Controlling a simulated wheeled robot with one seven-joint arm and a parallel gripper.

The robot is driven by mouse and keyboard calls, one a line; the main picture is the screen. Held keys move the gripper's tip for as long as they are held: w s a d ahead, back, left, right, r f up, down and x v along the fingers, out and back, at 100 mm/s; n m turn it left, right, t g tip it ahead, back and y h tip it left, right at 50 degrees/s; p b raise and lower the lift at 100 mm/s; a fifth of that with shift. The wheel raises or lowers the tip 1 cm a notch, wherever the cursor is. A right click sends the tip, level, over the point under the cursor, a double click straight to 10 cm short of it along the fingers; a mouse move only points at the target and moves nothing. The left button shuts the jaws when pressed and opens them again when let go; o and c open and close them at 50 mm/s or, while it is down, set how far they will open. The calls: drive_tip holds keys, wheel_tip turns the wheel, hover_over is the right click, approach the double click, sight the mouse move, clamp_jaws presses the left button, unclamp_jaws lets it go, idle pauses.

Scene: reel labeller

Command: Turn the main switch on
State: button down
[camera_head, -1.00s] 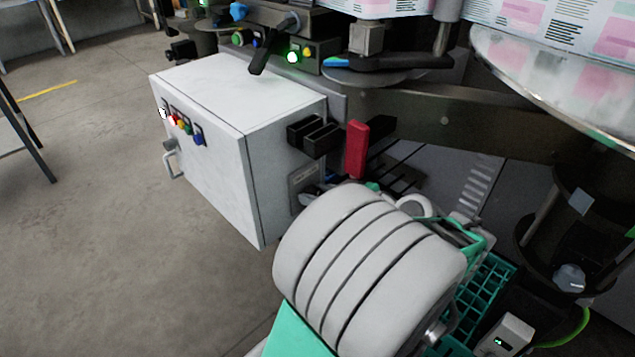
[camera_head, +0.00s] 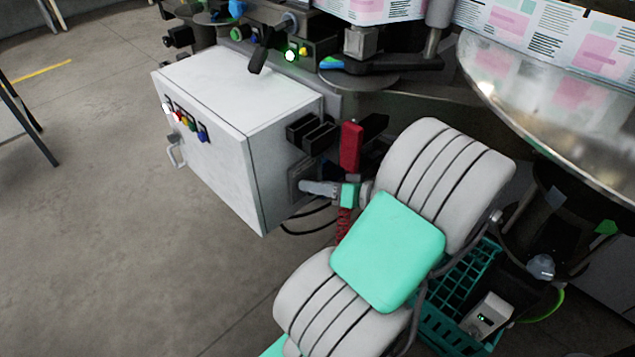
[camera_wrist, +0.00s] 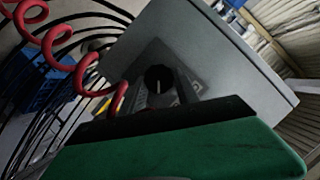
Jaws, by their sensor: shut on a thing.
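The main switch is a black round knob (camera_wrist: 158,78) with a pale mark. It sits on a grey plate on the side of the light grey cabinet (camera_head: 205,95). The plate (camera_head: 294,186) shows edge-on in the head view, and the knob is hidden there behind my fingers. My gripper (camera_head: 308,187) reaches the plate from the right, with its fingertips at the switch. In the wrist view my gripper (camera_wrist: 160,92) is shut on the knob, which shows between the fingertips. The mark's setting against any lettering is too small to read.
Black blocks (camera_head: 312,133) and a red upright part (camera_head: 350,147) stick out just above my gripper. Coloured buttons (camera_head: 187,121) and a handle (camera_head: 175,152) are on the cabinet front. A green crate (camera_head: 455,325) is low on the right. The floor at left is clear.

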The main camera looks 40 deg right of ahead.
drive_tip(key=shift+f, duration=0.2)
drive_tip(key=c, duration=0.9)
unclamp_jaws()
drive_tip(key=shift+r, duration=0.15)
drive_tip(key=p+v, duration=0.4)
drive_tip(key=v, duration=0.4)
